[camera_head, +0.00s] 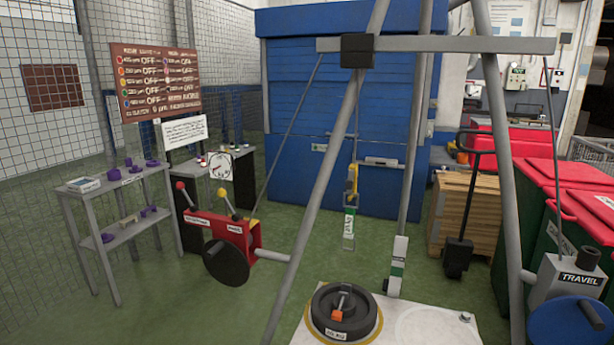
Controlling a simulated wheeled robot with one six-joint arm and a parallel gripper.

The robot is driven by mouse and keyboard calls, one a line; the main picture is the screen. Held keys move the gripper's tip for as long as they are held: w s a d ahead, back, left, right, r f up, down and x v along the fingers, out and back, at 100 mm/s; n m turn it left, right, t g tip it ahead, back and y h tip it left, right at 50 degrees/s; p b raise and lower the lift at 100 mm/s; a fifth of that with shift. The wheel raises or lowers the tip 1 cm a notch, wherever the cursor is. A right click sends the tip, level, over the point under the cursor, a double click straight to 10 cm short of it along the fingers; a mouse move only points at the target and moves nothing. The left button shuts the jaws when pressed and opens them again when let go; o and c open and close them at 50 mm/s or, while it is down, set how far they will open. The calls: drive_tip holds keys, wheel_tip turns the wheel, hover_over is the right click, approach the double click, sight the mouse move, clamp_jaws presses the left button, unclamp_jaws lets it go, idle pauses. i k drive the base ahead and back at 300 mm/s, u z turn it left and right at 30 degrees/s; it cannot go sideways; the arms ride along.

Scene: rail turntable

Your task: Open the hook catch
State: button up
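A yellow hook block (352,180) hangs on a line below the crossbeam of a grey tubular frame. A green-and-white labelled piece (349,222) hangs under it, with a thin metal loop at its bottom. The hook's catch is too small to make out, so I cannot tell whether it is open or shut. A round black weight (328,312) with an orange fitting on top sits below on a pale base plate (432,325), apart from the hanging piece. My gripper is not in view.
Frame legs (318,190) slant across the middle. A red winch (228,238) with a black drum is at left, and a grey TRAVEL box (565,277) with a blue wheel at right. A grey shelf (123,222) stands far left. Green floor lies open between.

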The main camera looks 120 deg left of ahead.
sight(348, 185)
drive_tip(key=u, duration=3.35)
